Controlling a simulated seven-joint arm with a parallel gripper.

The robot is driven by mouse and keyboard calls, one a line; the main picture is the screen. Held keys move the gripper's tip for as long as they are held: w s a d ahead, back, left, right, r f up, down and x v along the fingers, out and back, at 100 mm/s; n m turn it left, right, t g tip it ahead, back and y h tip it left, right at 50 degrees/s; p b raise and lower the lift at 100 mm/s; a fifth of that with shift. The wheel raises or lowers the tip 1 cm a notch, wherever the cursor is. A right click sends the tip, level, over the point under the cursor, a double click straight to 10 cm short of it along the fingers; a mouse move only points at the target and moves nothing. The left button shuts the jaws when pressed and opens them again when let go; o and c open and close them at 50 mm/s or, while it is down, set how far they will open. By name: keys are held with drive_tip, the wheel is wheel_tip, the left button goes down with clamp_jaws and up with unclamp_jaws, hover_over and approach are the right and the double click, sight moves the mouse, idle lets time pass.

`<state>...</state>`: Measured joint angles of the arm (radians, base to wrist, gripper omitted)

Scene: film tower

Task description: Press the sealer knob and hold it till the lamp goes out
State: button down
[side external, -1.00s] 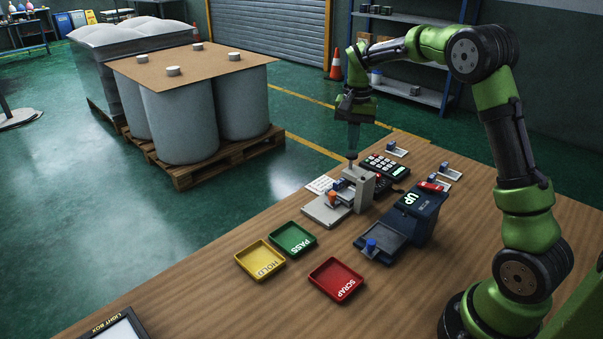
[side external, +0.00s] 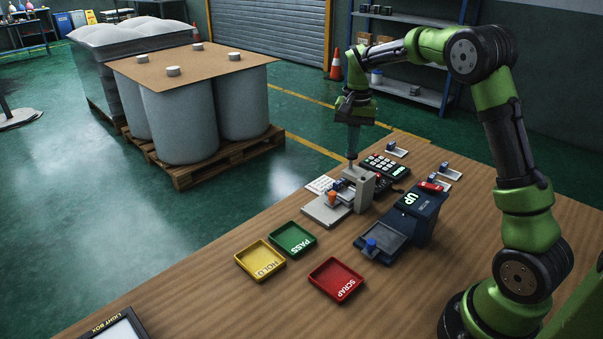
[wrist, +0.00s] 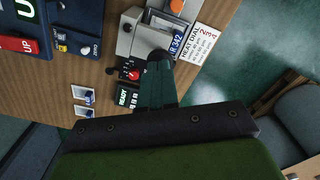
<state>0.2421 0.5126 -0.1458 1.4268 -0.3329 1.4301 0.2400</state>
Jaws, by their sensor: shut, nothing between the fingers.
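The sealer (side external: 362,188) is a pale grey post on a flat base on the wooden bench. My gripper (side external: 352,152) is shut and empty, pointing straight down over the sealer. In the wrist view the fingers (wrist: 161,62) cover the knob. A red dial (wrist: 132,73) sits on the sealer's black panel. I cannot tell for sure which light is the lamp.
Yellow HOLD (side external: 261,262), green PASS (side external: 292,240) and red SCRAP (side external: 336,280) trays lie on the near bench. A dark blue device (side external: 412,213) reading UP stands right of the sealer. A heat dial card (wrist: 200,43) lies beside the sealer.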

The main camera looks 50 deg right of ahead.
sight(352, 155)
drive_tip(key=shift+f, duration=1.75)
idle(0.9)
drive_tip(key=shift+r, duration=4.05)
